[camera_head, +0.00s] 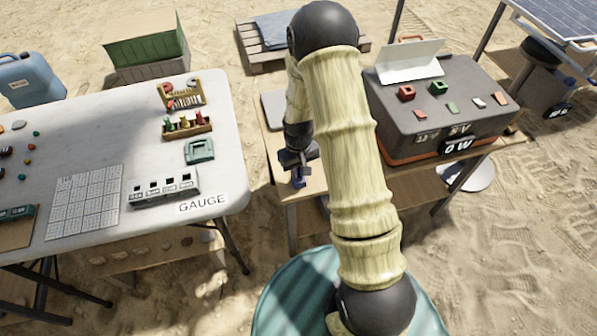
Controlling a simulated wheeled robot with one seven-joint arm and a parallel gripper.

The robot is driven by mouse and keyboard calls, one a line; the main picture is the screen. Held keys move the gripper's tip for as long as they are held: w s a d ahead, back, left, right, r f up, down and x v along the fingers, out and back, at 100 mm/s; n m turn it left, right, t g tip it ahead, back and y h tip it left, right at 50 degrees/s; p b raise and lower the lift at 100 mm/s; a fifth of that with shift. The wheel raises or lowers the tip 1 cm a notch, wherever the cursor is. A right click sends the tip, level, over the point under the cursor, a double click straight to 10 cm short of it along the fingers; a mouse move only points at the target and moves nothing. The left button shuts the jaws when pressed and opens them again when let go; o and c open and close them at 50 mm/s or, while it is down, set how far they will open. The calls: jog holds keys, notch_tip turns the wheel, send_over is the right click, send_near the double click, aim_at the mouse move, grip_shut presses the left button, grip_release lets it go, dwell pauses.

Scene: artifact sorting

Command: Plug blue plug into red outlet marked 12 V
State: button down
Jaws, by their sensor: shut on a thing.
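My gripper (299,166) points down and is shut on a small blue plug (299,180). The plug hangs by the front left edge of the wooden bench, left of the dark box. I cannot tell whether the plug touches the bench. A raised red outlet (407,92) sits at the left of the top of the dark grey box (395,125). A raised green outlet (438,87) stands to its right. White lettering on the box front is too small to read surely; one part looks like 5 V. My arm hides part of the bench.
A white panel (410,62) stands behind the outlets. Small flat coloured pieces lie on the box, and a "0 W" display (458,145) is on its front. The white table (100,120) at left holds trays, a grid sheet and a gauge block (163,189).

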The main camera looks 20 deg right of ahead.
notch_tip(320, 180, up, 10)
jog(key=shift+f+p, duration=0.25)
jog(key=shift+p, duration=0.2)
jog(key=w+f+m, duration=0.2)
jog(key=f, duration=0.1)
jog(key=shift+w+f, duration=0.15)
jog(key=shift+f, duration=0.1)
jog(key=shift+f, duration=0.1)
dwell(0.4)
